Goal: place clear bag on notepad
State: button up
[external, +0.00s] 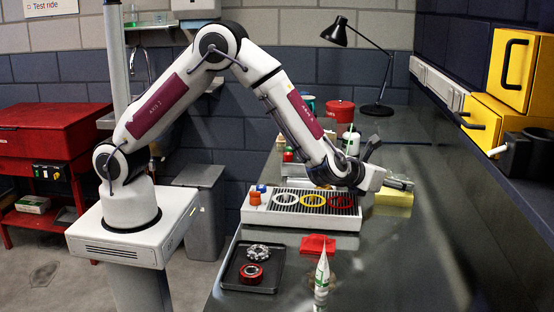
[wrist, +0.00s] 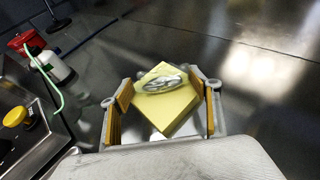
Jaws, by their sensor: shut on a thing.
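The notepad is a yellow square block (wrist: 172,115), seen in the wrist view between my fingers. In the external view the notepad (external: 394,198) lies on the bench beyond the drip tray. The clear bag (wrist: 165,83), with shiny grey contents, shows over the far part of the notepad in the wrist view. My gripper (wrist: 166,92) is shut on the clear bag, with its fingers well apart on either side. In the external view my gripper (external: 400,182) is just above the notepad. Whether the bag touches the notepad cannot be told.
A grey slotted tray (external: 257,213) with coloured rings stands to the left of the notepad. A black tray (external: 240,278), a red item (external: 317,244) and a white tube (external: 322,280) are nearer. A white bottle (wrist: 52,66) shows at left.

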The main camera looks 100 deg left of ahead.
jog(key=shift+f, duration=0.15)
jog(key=o, duration=0.9)
jog(key=shift+s+d+r, duration=0.1)
jog(key=shift+r, duration=0.1)
jog(key=v, duration=1.1)
jog(key=shift+s+d+r, duration=0.2)
jog(key=shift+s, duration=0.05)
